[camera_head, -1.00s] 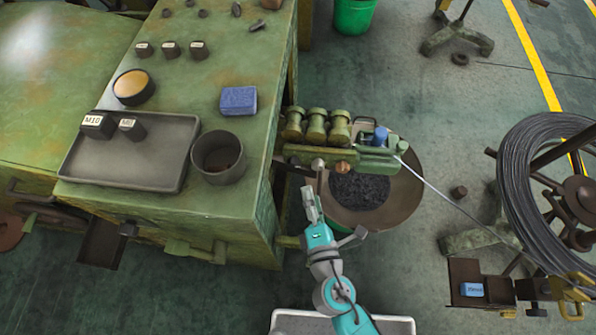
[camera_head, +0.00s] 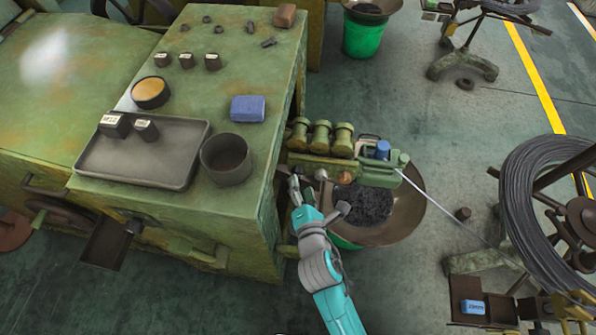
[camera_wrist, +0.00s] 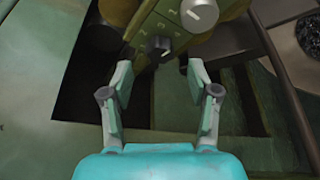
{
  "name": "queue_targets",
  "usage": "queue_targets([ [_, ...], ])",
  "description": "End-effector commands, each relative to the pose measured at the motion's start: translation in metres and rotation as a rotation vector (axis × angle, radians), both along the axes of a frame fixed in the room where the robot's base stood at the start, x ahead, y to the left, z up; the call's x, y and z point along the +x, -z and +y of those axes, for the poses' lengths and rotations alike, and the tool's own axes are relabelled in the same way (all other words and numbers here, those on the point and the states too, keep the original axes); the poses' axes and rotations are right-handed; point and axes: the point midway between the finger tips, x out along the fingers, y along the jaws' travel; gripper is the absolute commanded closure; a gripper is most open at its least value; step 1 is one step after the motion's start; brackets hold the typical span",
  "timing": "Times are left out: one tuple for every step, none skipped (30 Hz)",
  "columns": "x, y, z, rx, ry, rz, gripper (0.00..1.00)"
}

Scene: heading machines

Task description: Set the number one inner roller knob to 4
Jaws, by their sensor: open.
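The roller unit (camera_head: 330,155), a green block with several ribbed rollers on top, sticks out from the machine's right side. A pale round knob (camera_head: 321,174) and a copper-brown one show on its near face. In the wrist view, a small dark knob (camera_wrist: 158,47) sits on a green panel with faint marks around it. A larger pale grey knob (camera_wrist: 199,14) is up and right of it. My gripper (camera_head: 294,182) is open; in the wrist view its fingertips (camera_wrist: 160,74) are either side of and just short of the dark knob, apparently not touching. The knob's setting is not readable.
The green machine (camera_head: 240,215) stands directly left of my gripper. A wide brown pan (camera_head: 405,215) with dark bits lies below the roller unit. A wire (camera_head: 440,205) runs from the unit to the coil (camera_head: 530,215) at right. Open floor lies in front.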

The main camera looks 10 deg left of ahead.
Motion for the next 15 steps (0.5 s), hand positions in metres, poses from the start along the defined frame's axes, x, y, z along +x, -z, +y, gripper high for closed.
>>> queue_targets([
  [0.010, 0.001, 0.003, 0.002, 0.002, -0.001, 0.40],
  [0.015, 0.003, 0.004, 0.003, 0.002, 0.000, 0.40],
  [0.021, 0.004, 0.006, 0.002, 0.002, -0.001, 0.40],
  [0.026, 0.005, 0.007, 0.001, 0.002, -0.001, 0.40],
  [0.030, 0.007, 0.008, 0.001, 0.002, 0.000, 0.40],
  [0.035, 0.008, 0.010, 0.002, 0.002, -0.001, 0.40],
  [0.039, 0.009, 0.011, 0.002, 0.001, 0.000, 0.40],
  [0.042, 0.010, 0.012, 0.001, 0.002, 0.001, 0.40],
  [0.046, 0.011, 0.013, 0.002, 0.001, 0.000, 0.40],
  [0.049, 0.011, 0.014, 0.001, 0.001, 0.000, 0.40],
  [0.051, 0.012, 0.015, 0.001, 0.001, 0.000, 0.40],
  [0.054, 0.013, 0.015, 0.000, 0.001, -0.001, 0.40],
  [0.055, 0.014, 0.016, 0.000, 0.001, -0.001, 0.40],
  [0.056, 0.014, 0.016, 0.000, 0.001, -0.001, 0.40],
  [0.058, 0.014, 0.017, 0.000, 0.001, -0.001, 0.40],
])
